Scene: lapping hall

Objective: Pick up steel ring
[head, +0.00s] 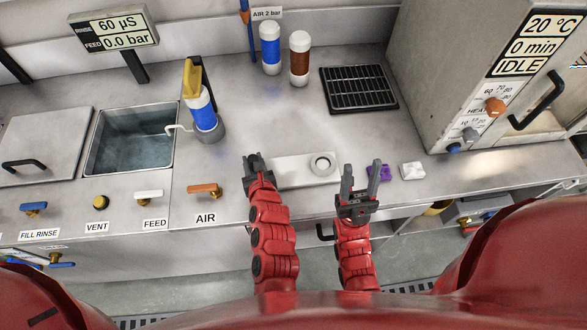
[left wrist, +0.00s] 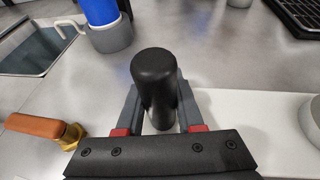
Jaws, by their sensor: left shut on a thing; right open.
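The steel ring (head: 322,164) sits on the right end of a pale flat plate (head: 290,172) on the steel bench. A grey rounded piece, probably the ring, is cut off at the right edge of the left wrist view (left wrist: 313,112). My left gripper (head: 255,164) is at the plate's left end, shut on a black cylinder (left wrist: 156,82) with a rounded top. Whether the cylinder is joined to the plate is hidden. My right gripper (head: 361,172) is open and empty, to the right of the ring, fingers pointing away from me.
A purple piece (head: 382,173) and a white block (head: 412,170) lie just right of my right gripper. A blue bottle in a grey holder (head: 203,115), a sink (head: 128,143) and an AIR valve (head: 204,190) are left. A black grate (head: 358,90) lies behind; the bench between is clear.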

